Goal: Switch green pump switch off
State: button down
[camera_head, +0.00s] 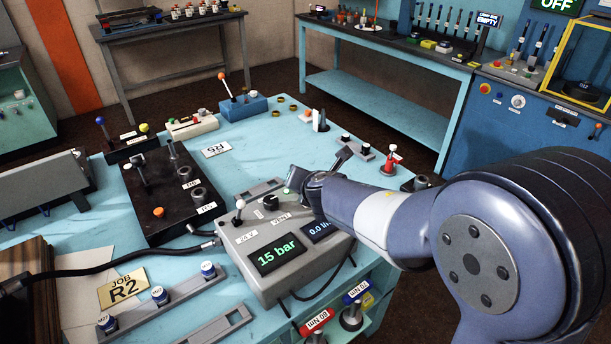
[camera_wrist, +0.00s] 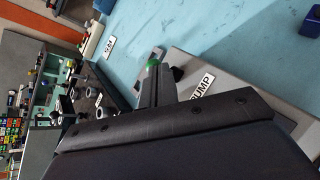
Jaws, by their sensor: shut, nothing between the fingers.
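The grey pump box (camera_head: 240,240) stands on the blue bench, its screen reading "15 bar". In the wrist view the box's grey top (camera_wrist: 225,75) carries a "PUMP" label. The green pump switch knob (camera_wrist: 153,62) shows right at my fingertips. In the head view a small green tip (camera_head: 287,191) shows at the box's back edge, beside my gripper (camera_head: 299,188). My gripper is shut and empty. In the wrist view its fingers (camera_wrist: 155,72) point at the knob and hide its lower part. I cannot tell whether they touch it.
A white-knobbed lever (camera_head: 239,205) and a black knob (camera_head: 270,202) stand on the box. A black block with fittings (camera_head: 165,195) lies to the left. A red-and-white part (camera_head: 389,160) stands behind to the right. Hoses run from the box's left side.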

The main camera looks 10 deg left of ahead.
jog(key=shift+w+d+m+g+y+p, duration=0.75)
jog(key=shift+g+p, duration=0.35)
jog(key=shift+p, duration=1.35)
dwell(2.6)
jog(key=shift+a+r, duration=0.1)
dwell(0.4)
jog(key=shift+r+p, duration=0.8)
jog(key=shift+p, duration=0.1)
